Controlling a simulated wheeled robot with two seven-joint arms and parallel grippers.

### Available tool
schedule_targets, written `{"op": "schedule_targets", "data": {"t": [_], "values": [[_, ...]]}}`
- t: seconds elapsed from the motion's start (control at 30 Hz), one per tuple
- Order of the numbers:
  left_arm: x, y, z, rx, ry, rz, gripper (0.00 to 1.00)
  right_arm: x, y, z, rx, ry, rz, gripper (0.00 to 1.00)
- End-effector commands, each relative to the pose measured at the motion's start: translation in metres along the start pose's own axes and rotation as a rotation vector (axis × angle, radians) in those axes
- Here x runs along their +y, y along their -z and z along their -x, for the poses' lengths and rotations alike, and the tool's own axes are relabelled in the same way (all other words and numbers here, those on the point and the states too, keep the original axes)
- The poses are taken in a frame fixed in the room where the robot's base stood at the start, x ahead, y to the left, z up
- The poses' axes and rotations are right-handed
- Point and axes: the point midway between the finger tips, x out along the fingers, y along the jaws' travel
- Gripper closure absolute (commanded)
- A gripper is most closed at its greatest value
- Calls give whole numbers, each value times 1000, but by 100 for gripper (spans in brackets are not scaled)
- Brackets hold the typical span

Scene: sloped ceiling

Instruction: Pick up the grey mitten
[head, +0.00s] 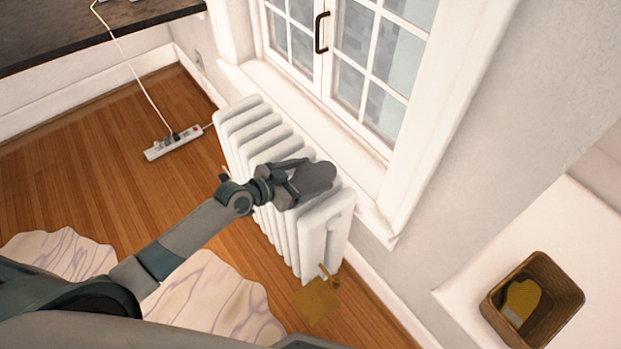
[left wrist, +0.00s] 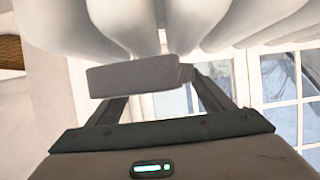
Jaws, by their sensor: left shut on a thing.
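The grey mitten (head: 316,178) is at the top of the white radiator (head: 325,235), near its right end in the head view. My left gripper (head: 301,183) reaches it from the left and is shut on it. In the left wrist view the mitten (left wrist: 135,76) lies across between the two fingers of the gripper (left wrist: 155,98), with the radiator's columns just beyond it. I cannot tell whether the mitten still touches the radiator. My right gripper is not in view.
A window (head: 345,50) is behind the radiator. A basket (head: 550,320) holding a yellow mitten (head: 521,300) stands on a white surface at right. A power strip (head: 174,143) and pale rug (head: 200,300) are on the floor.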

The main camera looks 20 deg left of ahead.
Motion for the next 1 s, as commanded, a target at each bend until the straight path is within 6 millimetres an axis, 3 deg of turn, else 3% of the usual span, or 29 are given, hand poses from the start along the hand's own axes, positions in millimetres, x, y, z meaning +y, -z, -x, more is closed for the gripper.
{"op": "schedule_targets", "data": {"t": [0.1, 0.6, 1.0], "values": [[0, 19, 8, 4, -1, -1, 47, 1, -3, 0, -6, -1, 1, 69], [78, 88, -17, 5, -2, 1, 47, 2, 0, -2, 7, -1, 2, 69], [99, 106, -23, 1, -1, 1, 47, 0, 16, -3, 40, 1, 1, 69]]}}
